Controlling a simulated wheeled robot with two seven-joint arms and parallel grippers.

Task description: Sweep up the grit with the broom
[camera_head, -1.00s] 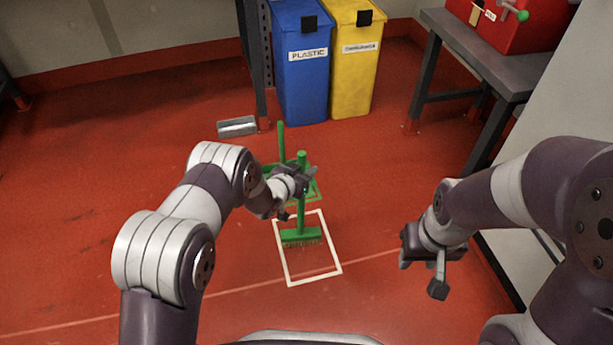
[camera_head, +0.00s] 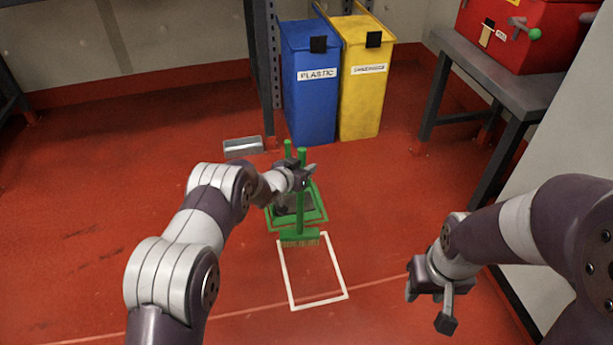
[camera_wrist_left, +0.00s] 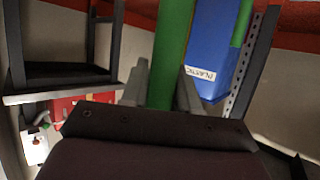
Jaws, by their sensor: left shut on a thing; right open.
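My left gripper (camera_head: 299,177) is shut on the upright green handle of the broom (camera_head: 300,237). In the left wrist view the handle (camera_wrist_left: 172,50) runs between the two fingers. The broom head is at the far edge of the white rectangle (camera_head: 317,303) on the floor, by the near edge of the green-edged dustpan area (camera_head: 318,216). A second green upright handle (camera_head: 288,149) stands just behind the broom. The arm and broom partly hide the dustpan area. I cannot make out any grit; the rectangle's inside looks bare. My right gripper (camera_head: 429,307) is open and empty.
A blue PLASTIC bin (camera_head: 312,105) and a yellow bin (camera_head: 362,100) stand at the back. A grey table (camera_head: 490,80) with a red box stands at the right. The red floor in front is clear.

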